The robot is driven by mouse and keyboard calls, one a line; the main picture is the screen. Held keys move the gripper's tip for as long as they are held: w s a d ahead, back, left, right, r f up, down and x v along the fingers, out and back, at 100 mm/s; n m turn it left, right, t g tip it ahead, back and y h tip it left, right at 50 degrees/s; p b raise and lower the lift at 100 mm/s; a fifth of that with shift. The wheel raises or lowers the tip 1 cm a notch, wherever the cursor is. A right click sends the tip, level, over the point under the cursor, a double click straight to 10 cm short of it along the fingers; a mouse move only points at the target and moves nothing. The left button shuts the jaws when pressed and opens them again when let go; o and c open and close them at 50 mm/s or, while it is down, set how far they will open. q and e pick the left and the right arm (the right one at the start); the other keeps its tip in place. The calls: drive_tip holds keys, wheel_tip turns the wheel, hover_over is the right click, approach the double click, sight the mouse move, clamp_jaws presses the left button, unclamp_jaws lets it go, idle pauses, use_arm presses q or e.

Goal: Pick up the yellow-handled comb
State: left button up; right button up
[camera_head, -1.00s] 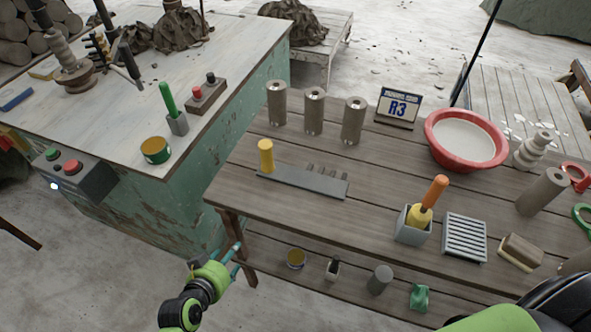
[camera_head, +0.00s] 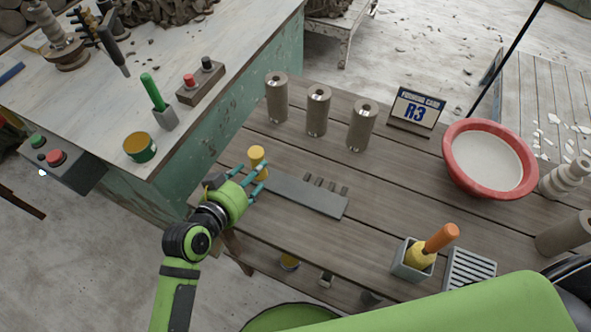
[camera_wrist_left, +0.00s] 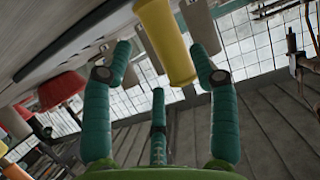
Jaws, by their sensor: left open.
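The yellow handle of the comb (camera_head: 257,157) stands upright at the left end of a long grey strip (camera_head: 300,192) on the slatted table. Short grey teeth stick up near the strip's right end. My left gripper (camera_head: 252,178) is open at the handle, its teal fingers low beside it, partly hiding its lower part. In the left wrist view the yellow handle (camera_wrist_left: 166,40) lies between the spread tips of the left gripper (camera_wrist_left: 160,70), with visible gaps to the fingers. Whether any finger touches it I cannot tell. My right gripper is not in view.
Several grey-brown clay cylinders (camera_head: 318,110) stand behind the strip. An R3 sign (camera_head: 416,108), a red basin (camera_head: 453,165) and a grey box (camera_head: 398,262) holding an orange-handled tool (camera_head: 440,238) are to the right. A green-sided workbench (camera_head: 230,125) stands close on the left.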

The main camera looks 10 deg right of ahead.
use_arm(q)
drive_tip(key=shift+p+x, duration=0.3)
drive_tip(key=shift+x, duration=2.45)
drive_tip(key=shift+w+a, duration=0.1)
drive_tip(key=shift+a, duration=0.05)
drive_tip(key=shift+r, duration=0.1)
clamp_jaws()
